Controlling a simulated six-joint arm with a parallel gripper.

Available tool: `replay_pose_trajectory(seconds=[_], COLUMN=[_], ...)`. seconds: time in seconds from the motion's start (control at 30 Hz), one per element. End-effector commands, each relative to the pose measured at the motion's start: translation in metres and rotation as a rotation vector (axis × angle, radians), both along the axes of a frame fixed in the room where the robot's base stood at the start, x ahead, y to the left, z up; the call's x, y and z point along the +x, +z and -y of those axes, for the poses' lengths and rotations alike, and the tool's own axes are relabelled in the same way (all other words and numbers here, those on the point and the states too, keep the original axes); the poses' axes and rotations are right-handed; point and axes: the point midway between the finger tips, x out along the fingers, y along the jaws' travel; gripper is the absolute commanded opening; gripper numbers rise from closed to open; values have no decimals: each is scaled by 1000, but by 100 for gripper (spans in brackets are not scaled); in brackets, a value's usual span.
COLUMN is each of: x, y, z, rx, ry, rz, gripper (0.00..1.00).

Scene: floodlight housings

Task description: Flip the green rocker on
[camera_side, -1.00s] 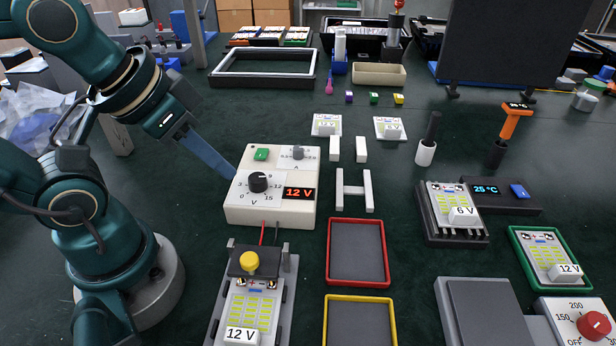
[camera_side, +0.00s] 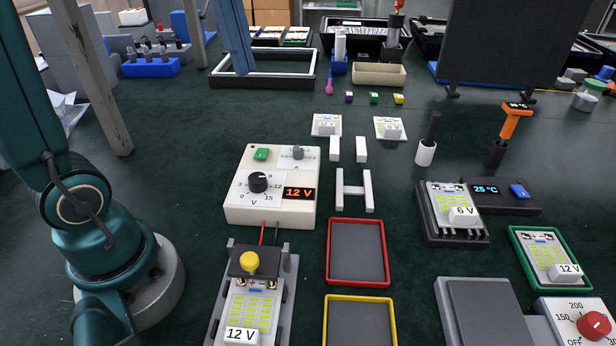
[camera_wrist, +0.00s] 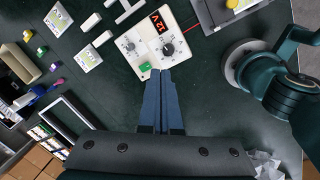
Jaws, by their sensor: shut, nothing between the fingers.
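The green rocker (camera_side: 261,154) sits at the back left of the cream power supply's (camera_side: 270,216) top face. The rocker (camera_wrist: 145,68) also shows in the wrist view, just beyond the fingertips and a little left of them. I cannot tell from its small size which way it is tilted. The supply's display (camera_side: 299,193) is lit and reads 12 V. My gripper (camera_side: 243,71) is shut and empty, raised high, apart from the supply. In the wrist view the two blue fingers (camera_wrist: 161,72) lie together, pointing toward the supply.
A black dial (camera_side: 258,182) and a small grey knob (camera_side: 298,152) share the supply's face. A fixture with a yellow button (camera_side: 249,262) stands in front, joined by red and black wires. A red tray (camera_side: 357,252) lies to the right.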

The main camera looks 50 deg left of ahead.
Motion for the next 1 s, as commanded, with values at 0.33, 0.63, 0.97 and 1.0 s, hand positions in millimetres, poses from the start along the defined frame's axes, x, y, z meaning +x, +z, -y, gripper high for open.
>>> replay_pose_trajectory(seconds=[0.33,0.63,0.97,1.0], x=[46,69,68,68], y=[-14,-50,-65,-65], z=[-48,-86,-96,-96], rx=[-77,-102,-113,-112], ry=[470,605,634,633], rz=[-143,-224,-268,-267], gripper=[0,0,0,0])
